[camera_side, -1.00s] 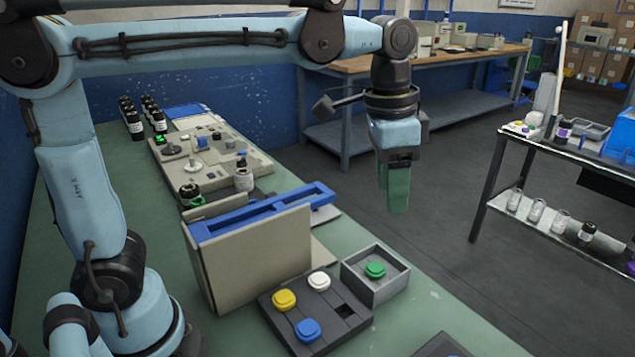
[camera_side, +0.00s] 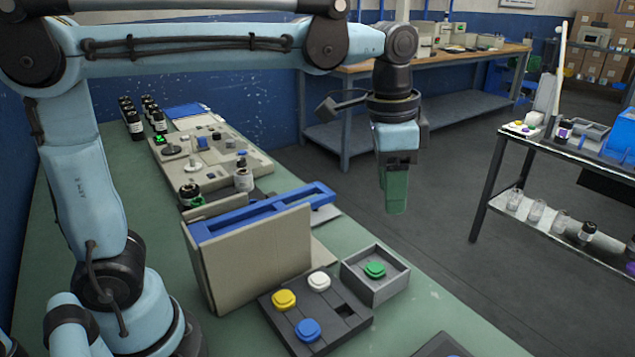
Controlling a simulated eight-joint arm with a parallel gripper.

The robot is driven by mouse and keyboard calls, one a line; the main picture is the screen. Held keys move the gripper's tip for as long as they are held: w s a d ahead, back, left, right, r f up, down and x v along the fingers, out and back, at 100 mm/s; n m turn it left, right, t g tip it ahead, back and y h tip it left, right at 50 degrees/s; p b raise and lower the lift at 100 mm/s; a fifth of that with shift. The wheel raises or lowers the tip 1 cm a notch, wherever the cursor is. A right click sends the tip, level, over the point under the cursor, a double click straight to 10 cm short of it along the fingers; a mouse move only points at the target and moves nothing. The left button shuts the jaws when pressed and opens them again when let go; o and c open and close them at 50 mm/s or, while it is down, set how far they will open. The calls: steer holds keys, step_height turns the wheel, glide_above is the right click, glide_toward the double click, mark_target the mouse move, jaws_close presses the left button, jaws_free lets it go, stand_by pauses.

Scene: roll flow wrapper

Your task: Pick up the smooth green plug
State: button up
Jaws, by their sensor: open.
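The green plug (camera_side: 375,270) sits in a small grey open box (camera_side: 391,290) near the right edge of the green bench. My gripper (camera_side: 396,209) is in the air above and slightly right of the box in the picture, pointing down, with green fingers. It is apart from the plug, and nothing shows held in it. The gap between the fingers is hard to see from this side.
A dark grey block (camera_side: 345,322) left of the box holds a yellow plug (camera_side: 284,299), a white plug (camera_side: 319,281) and a blue plug (camera_side: 307,330), with one empty square hole. A tall beige panel with a blue rail (camera_side: 262,213) stands behind the block. Bare bench lies right of the box.

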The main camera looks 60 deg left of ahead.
steer(key=w+a+f+m+g, duration=0.1)
steer(key=w+a+f+m, duration=0.2)
steer(key=f+m, duration=0.4)
glide_above(376, 267)
steer(key=shift+m+y, duration=0.3)
step_height(376, 267, down, 6)
steer(key=shift+w+f, duration=0.15)
steer(key=shift+f, duration=0.05)
steer(key=shift+s+f, duration=0.2)
steer(key=shift+f, duration=2.8)
steer(key=c, duration=0.8)
